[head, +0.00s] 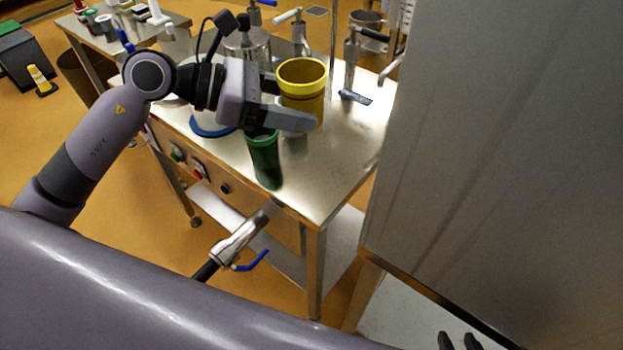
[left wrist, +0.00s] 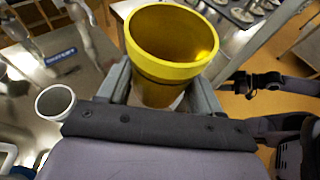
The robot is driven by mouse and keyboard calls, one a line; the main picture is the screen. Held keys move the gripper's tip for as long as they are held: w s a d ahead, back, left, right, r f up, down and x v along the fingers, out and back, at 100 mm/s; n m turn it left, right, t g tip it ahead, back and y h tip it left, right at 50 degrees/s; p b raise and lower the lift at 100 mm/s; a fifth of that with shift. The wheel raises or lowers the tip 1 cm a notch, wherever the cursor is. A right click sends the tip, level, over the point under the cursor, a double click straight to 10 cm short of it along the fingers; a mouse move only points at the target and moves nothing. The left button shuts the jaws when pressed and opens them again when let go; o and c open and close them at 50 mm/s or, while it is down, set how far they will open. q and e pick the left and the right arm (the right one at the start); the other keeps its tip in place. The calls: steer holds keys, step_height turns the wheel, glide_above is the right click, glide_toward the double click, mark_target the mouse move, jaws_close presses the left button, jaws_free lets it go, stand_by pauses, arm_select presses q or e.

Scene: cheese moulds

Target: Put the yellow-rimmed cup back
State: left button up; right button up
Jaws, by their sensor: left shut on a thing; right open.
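The yellow-rimmed cup (head: 302,88) is a tall yellow-brown cup with a bright yellow rim. It is upright over the steel table (head: 340,160); I cannot tell whether its base touches the top. My left gripper (head: 296,106) is shut on it, with one finger in front and the other partly hidden. In the left wrist view the cup (left wrist: 172,45) sits between the two fingers (left wrist: 162,88), open end facing the camera, and looks empty. My right gripper (head: 459,341) shows only as dark fingertips at the bottom edge, open, far from the cup.
A green cup (head: 264,160) stands at the table's front edge, just below my left gripper. A blue ring-shaped edge (head: 210,129) shows left of it. Steel fittings and taps (head: 352,60) stand behind. A large grey panel (head: 490,150) blocks the right side.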

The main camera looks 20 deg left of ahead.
arm_select(q)
steer(key=r, duration=0.1)
steer(key=w+r, duration=0.1)
steer(key=shift+d+r+p, duration=0.3)
glide_above(304, 188)
step_height(304, 188, down, 15)
steer(key=shift+f, duration=2.45)
steer(key=shift+a, duration=0.1)
steer(key=shift+f, duration=0.15)
steer(key=o, duration=0.8)
steer(key=shift+b, duration=0.3)
steer(key=shift+o, duration=0.2)
